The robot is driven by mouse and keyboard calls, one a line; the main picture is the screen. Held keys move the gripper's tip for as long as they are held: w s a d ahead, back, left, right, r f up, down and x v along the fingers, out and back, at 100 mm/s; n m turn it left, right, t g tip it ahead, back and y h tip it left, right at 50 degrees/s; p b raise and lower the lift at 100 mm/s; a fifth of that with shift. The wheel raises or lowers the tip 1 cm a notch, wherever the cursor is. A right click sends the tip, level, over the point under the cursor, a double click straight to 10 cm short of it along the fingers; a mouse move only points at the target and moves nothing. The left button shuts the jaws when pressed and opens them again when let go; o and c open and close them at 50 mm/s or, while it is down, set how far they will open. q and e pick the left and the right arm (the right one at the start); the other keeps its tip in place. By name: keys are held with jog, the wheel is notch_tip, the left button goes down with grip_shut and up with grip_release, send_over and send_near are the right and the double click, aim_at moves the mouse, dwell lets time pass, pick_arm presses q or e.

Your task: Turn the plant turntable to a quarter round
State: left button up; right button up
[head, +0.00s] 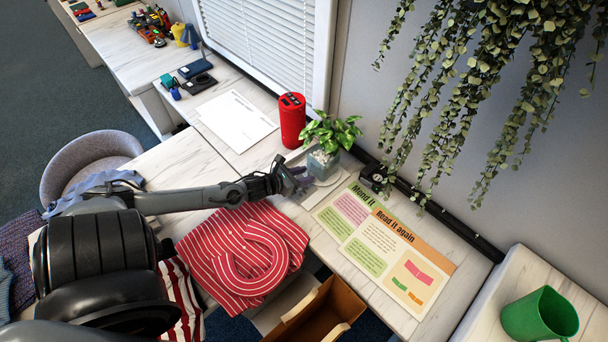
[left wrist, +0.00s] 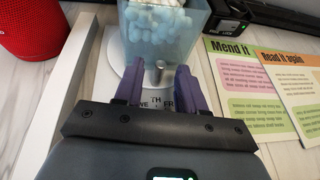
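The plant turntable is a pale round disc (head: 330,178) on the desk against the wall, and it carries a leafy plant in a glass pot (head: 323,160). In the left wrist view the pot (left wrist: 162,45) holds blue and white pebbles, and a short metal peg (left wrist: 159,72) stands up near the disc's front edge. My left gripper (head: 297,178) is at the near side of the turntable. Its purple fingers (left wrist: 158,85) are open, one on each side of the peg, with gaps between. My right gripper is not in view.
A red cylindrical speaker (head: 292,121) stands left of the plant. A small black device (head: 375,178) and the printed sheets (head: 385,243) lie to the right. Striped red cloth (head: 243,255) lies on the near edge, above an open drawer (head: 318,312). Vines hang at upper right.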

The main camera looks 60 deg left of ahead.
pick_arm(q)
jog(key=shift+w+f, duration=0.1)
jog(key=shift+w, duration=0.1)
grip_shut()
dwell(0.4)
